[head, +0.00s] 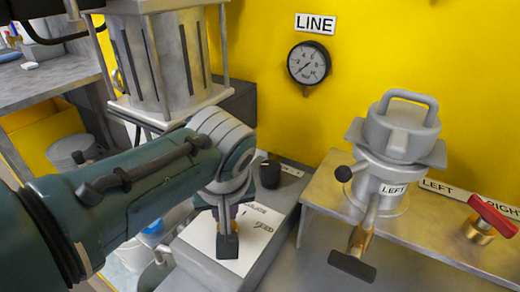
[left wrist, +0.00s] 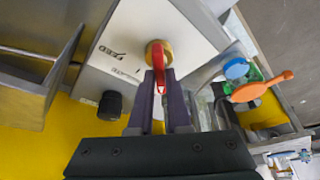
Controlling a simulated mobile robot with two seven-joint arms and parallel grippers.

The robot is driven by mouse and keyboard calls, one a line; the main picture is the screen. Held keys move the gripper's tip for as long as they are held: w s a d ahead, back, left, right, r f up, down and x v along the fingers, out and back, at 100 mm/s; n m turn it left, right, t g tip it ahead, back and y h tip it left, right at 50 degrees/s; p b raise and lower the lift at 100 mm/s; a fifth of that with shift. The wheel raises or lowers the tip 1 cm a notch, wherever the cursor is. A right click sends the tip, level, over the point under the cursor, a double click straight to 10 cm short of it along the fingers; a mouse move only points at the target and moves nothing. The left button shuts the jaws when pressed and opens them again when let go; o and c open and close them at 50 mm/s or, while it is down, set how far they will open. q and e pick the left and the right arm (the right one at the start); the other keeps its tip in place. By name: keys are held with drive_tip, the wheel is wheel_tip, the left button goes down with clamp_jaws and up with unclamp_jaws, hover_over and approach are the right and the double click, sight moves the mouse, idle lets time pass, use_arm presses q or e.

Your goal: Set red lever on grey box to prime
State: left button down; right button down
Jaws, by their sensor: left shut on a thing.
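The grey box (head: 262,238) stands on the bench at lower centre, with a white labelled panel (head: 205,243) on top. In the left wrist view, the red lever (left wrist: 160,85) sits on a round brass pivot (left wrist: 157,50) on this panel (left wrist: 135,30). My left gripper (left wrist: 161,78) is shut on the red lever, one purple finger on each side of it. In the head view my left gripper (head: 226,214) is over the panel, and the arm and gripper hide the lever. The panel's small labels are too blurred to read surely. My right gripper is not in view.
A black knob (head: 270,174) stands behind the panel. A LEFT-labelled vessel (head: 392,165) with a black-handled tap (head: 352,265) and a red-handled brass valve (head: 490,218) are on the right. A round gauge (head: 309,63) hangs on the yellow wall. A slatted metal housing (head: 165,60) stands behind my arm.

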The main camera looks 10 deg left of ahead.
use_arm(q)
drive_tip(key=c, duration=0.9)
unclamp_jaws()
drive_tip(key=shift+o, duration=0.2)
drive_tip(key=shift+s+d+r+p, duration=0.1)
drive_tip(key=shift+s+r+p, duration=0.05)
drive_tip(key=shift+r+p, duration=0.3)
drive_tip(key=p+v, duration=0.3)
drive_tip(key=v, duration=0.6)
drive_tip(key=shift+p, duration=0.4)
